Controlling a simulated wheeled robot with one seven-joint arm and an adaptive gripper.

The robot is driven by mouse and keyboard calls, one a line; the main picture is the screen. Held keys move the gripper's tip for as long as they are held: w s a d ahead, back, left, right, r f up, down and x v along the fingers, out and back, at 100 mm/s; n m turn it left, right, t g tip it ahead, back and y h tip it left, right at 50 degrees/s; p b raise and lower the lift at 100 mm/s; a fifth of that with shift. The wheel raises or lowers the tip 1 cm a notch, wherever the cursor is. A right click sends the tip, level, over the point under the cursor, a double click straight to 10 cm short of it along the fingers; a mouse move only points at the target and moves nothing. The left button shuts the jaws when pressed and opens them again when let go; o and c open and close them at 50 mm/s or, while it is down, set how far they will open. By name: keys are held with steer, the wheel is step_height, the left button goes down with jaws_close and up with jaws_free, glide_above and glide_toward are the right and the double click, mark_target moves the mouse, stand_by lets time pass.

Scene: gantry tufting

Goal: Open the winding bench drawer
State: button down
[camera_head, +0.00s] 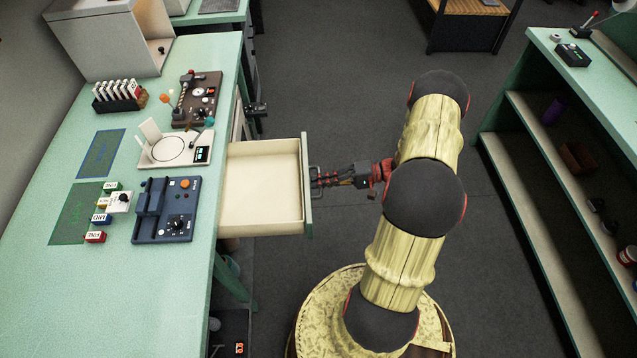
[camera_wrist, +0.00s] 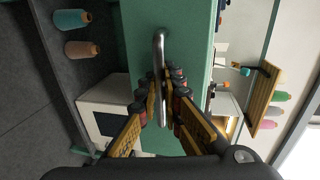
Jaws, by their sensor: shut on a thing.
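The winding bench (camera_head: 150,290) has a pale green top and runs along the left in the head view. Its drawer (camera_head: 262,185) is pulled out from the bench's right side, and the cream inside looks empty. The drawer front is green and carries a metal bar handle (camera_wrist: 160,50). My gripper (camera_head: 318,178) is at the drawer front in the head view. In the wrist view my gripper (camera_wrist: 160,100) has its fingers on both sides of the handle and is shut on it. The lower part of the handle is partly hidden between the fingers.
On the bench stand a blue device (camera_head: 166,210), a white scale (camera_head: 175,150), a brown board (camera_head: 197,98) and a rack of cards (camera_head: 118,95). A shelf unit (camera_head: 560,170) stands at the right.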

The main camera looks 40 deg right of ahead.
steer(key=c, duration=2.3)
jaws_free()
steer(key=v, duration=1.2)
